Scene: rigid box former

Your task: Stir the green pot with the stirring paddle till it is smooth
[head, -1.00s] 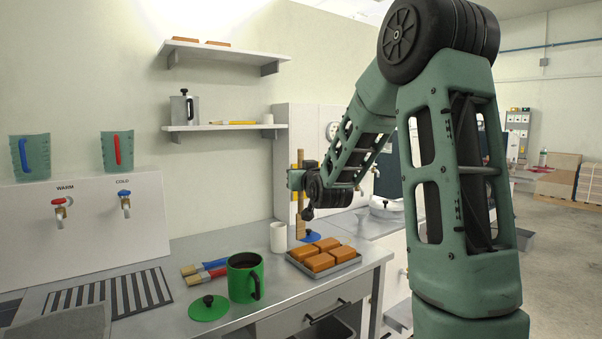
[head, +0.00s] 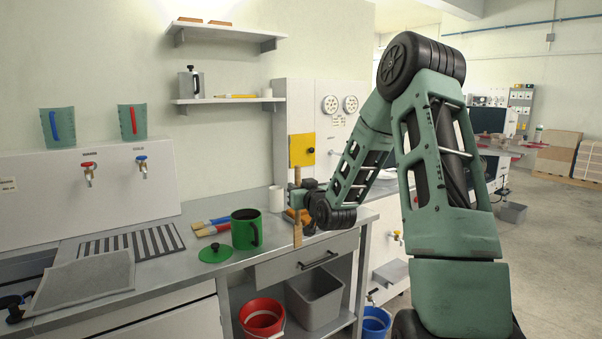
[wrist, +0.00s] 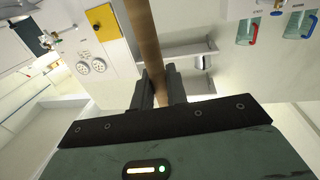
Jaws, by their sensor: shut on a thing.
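The wooden stirring paddle (head: 297,236) is held upright in my gripper (head: 297,198), to the right of the green pot. My gripper (wrist: 160,88) is shut on the paddle's shaft (wrist: 146,40) in the wrist view. The green pot (head: 244,236) stands open on the bench, with a dark inside and a handle on its right side. The paddle is outside the pot and apart from it. The pot's green lid (head: 215,253) lies flat on the bench at the left front of the pot. I cannot see how smooth the contents are.
Brushes (head: 211,227) lie left of the pot, and a white cup (head: 276,199) stands behind it. Orange blocks (head: 290,215) are partly hidden behind the paddle and arm. A red bucket (head: 262,318) and a grey bin (head: 315,300) stand below the bench.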

